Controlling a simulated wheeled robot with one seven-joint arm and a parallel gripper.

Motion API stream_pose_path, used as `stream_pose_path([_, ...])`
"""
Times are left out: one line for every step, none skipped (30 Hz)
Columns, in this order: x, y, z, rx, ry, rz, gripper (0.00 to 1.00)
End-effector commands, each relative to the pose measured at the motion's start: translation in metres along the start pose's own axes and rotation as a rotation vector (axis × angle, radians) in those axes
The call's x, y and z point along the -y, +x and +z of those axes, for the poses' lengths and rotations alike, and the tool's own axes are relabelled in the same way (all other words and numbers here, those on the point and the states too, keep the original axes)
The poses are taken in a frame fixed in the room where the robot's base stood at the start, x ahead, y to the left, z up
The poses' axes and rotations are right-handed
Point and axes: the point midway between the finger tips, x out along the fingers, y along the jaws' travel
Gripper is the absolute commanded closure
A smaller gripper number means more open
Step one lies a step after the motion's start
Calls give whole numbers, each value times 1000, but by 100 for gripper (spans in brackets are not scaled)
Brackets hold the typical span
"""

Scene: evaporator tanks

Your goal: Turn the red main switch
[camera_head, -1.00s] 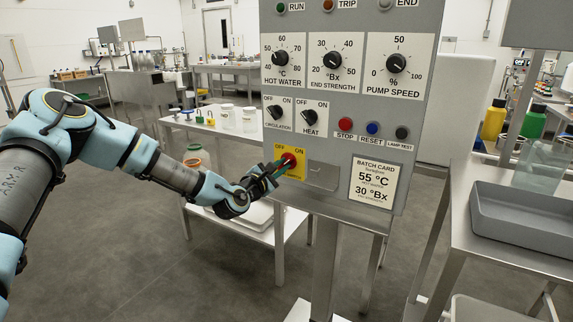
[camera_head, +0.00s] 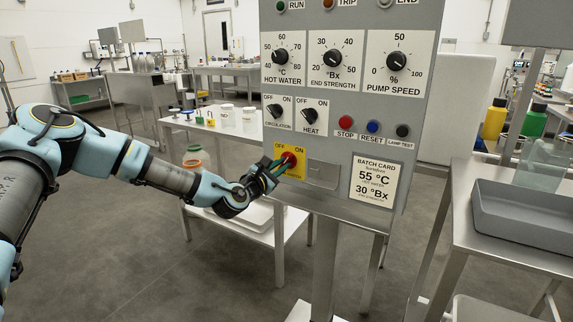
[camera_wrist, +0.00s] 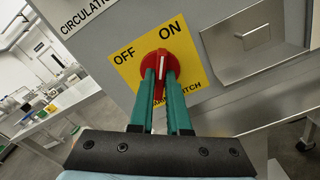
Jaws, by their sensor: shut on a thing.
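The red main switch (camera_head: 289,158) is a round knob on a yellow plate marked OFF and ON, low on the left of the grey control panel. In the wrist view the red switch (camera_wrist: 167,40) has a white mark pointing up the picture, between OFF and ON and closer to the ON side. My gripper (camera_head: 281,168) reaches it from the lower left. In the wrist view the green fingers of my gripper (camera_wrist: 160,72) are shut on the knob, one on each side. They hide its lower part.
Above are the CIRCULATION (camera_head: 276,111) and HEAT (camera_head: 310,116) selectors. A white-topped table (camera_head: 225,130) stands behind my arm. A steel table with a grey tray (camera_head: 520,220) is at the right.

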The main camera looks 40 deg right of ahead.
Motion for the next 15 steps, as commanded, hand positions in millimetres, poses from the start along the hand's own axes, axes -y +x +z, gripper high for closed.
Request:
stream_pose_path([1,0,-3,-1,-33,1,100])
stream_pose_path([2,0,-3,-1,-60,0,100])
stream_pose_path([2,-1,-4,-1,-98,0,100])
stream_pose_path([2,-1,-4,0,-124,1,100])
stream_pose_path([2,-1,-3,0,-146,1,100])
stream_pose_path([2,0,-2,0,-165,0,100])
stream_pose_path([1,0,-1,0,-169,-1,100])
stream_pose_path([1,0,0,0,-168,-2,100])
stream_pose_path([1,0,0,0,-166,-2,100])
stream_pose_path([1,0,0,0,-166,-2,100])
stream_pose_path([1,0,0,0,-165,-2,100])
stream_pose_path([1,0,0,0,-165,-2,100])
stream_pose_path([1,0,0,0,-167,-2,100])
stream_pose_path([2,0,-1,-1,-174,-2,100])
stream_pose_path([2,0,-2,-1,-191,-2,100])
